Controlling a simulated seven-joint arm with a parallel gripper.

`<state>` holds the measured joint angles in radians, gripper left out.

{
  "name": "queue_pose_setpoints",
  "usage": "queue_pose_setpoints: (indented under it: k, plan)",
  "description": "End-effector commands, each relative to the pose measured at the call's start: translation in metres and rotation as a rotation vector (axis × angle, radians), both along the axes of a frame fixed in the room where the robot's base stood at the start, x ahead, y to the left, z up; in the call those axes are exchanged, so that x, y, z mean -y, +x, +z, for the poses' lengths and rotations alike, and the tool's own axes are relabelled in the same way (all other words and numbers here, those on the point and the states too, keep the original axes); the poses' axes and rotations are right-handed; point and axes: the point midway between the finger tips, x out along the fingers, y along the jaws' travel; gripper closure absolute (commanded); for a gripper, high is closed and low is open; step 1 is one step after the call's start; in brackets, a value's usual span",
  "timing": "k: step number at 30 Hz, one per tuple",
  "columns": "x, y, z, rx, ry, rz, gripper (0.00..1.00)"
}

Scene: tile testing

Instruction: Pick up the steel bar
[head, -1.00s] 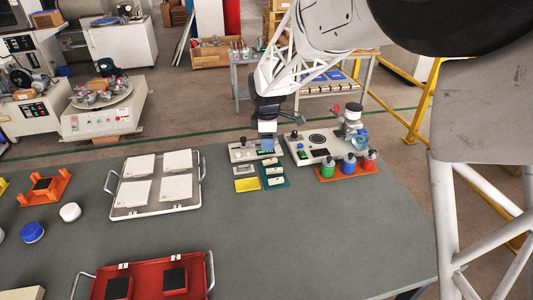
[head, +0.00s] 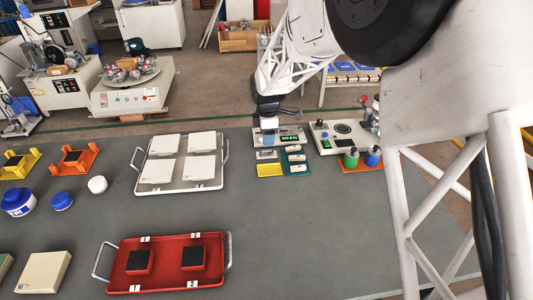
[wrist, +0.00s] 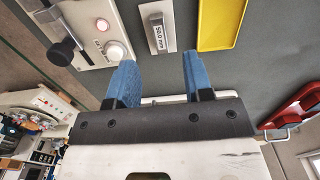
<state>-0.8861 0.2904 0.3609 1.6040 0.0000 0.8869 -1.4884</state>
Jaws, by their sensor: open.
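The steel bar (wrist: 160,42) is a small grey metal piece beside a "50.0 mm" label. In the wrist view it lies ahead of my fingertips, roughly in line with the gap between them. In the head view the bar (head: 266,154) is small, just in front of my gripper (head: 267,138) and behind a yellow tray. My gripper has two blue fingers; in the wrist view it is open and empty (wrist: 160,78). Its exact height above the table is hard to tell.
A yellow tray (head: 270,170) and a green holder with pale blocks (head: 285,161) lie near the bar. A white instrument with a lit button (wrist: 88,32) stands close beside it. A white tile tray (head: 217,186) is to the left, a red tray (head: 130,270) in front.

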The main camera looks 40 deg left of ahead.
Motion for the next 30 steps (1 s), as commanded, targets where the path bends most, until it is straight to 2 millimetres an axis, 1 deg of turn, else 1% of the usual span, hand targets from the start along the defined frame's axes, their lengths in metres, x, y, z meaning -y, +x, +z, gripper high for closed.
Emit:
queue_pose_setpoints:
  k: [4, 17, 20, 30]
  plan:
    - [0.000, 0.000, -0.010, 0.001, 0.001, 0.000, 0.53]
    - [0.000, 0.000, -0.014, 0.000, 0.000, 0.000, 0.53]
    - [-0.001, -0.001, -0.021, -0.001, -0.001, 0.000, 0.53]
    - [-0.003, -0.002, -0.057, 0.000, 0.000, 0.000, 0.53]
